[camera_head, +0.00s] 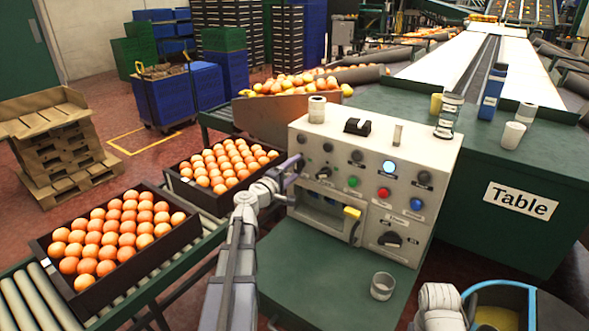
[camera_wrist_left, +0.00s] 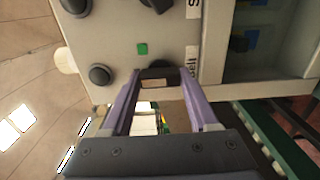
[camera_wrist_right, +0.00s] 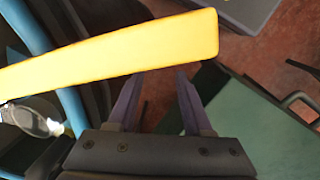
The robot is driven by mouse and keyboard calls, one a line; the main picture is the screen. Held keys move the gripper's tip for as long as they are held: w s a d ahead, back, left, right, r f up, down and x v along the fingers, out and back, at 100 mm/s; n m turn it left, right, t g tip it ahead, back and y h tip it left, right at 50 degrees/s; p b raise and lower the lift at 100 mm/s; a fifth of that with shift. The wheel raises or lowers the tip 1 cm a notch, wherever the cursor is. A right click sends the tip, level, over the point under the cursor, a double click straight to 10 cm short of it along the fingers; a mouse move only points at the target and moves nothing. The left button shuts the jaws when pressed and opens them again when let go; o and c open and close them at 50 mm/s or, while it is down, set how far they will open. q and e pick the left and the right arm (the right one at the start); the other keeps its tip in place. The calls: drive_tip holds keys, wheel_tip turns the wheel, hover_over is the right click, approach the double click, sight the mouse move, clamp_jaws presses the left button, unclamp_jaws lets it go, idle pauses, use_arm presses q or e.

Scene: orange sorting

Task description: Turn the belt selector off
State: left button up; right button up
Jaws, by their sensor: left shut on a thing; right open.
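The belt selector (camera_wrist_left: 158,75) is a small dark knob on the pale control panel (camera_wrist_left: 120,25), beside a label partly reading "elt" and a small green square. My left gripper (camera_wrist_left: 154,82) is shut on it, one purple finger on each side. In the head view my left gripper (camera_head: 292,172) is at the panel's left edge and hides most of the knob. Which way the selector points is hard to tell. My right gripper (camera_wrist_right: 155,82) is open, below a yellow bar (camera_wrist_right: 120,55), with nothing seen between its fingers.
The control panel (camera_head: 376,150) carries several other knobs and coloured buttons. Two crates of oranges (camera_head: 67,291) sit on rollers at left. A blue-rimmed container (camera_head: 520,291) is at bottom right.

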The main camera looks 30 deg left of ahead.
idle(0.3)
use_arm(q)
drive_tip(key=o, duration=1.4)
drive_tip(key=s, duration=0.7)
drive_tip(key=shift+s+a, duration=0.3)
drive_tip(key=shift+s, duration=0.1)
